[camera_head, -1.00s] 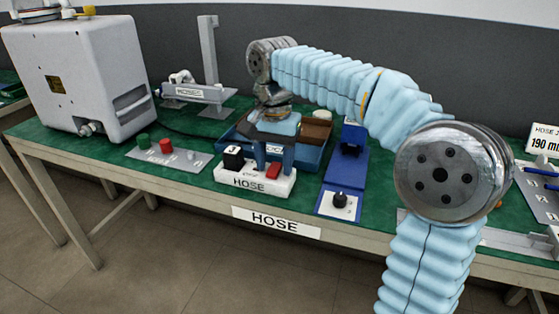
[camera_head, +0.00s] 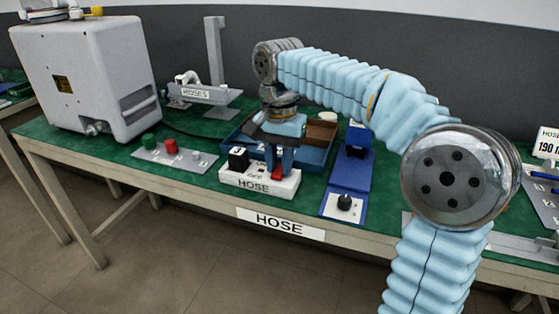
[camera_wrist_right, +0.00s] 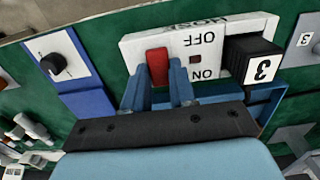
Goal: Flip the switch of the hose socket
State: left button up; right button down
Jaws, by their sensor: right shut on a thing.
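The white hose socket (camera_head: 235,178) lies near the front edge of the green table, with the word HOSE on its front. Its red switch (camera_head: 277,174) is at the right end; in the wrist view the red switch (camera_wrist_right: 157,66) sits beside upside-down OFF and ON markings. My right gripper (camera_head: 278,164) points down over the switch. In the wrist view its blue fingers (camera_wrist_right: 160,88) flank the switch and are shut on it, partly hiding it. My left gripper is not in view.
A blue stand with a black knob (camera_head: 345,203) is right of the socket. A grey plate with green and red buttons (camera_head: 172,147) is to the left. A blue tray (camera_head: 316,158) lies behind, and a large white canister (camera_head: 90,75) stands back left.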

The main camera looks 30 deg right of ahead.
dwell(0.7)
jog(key=c, duration=0.9)
grip_release()
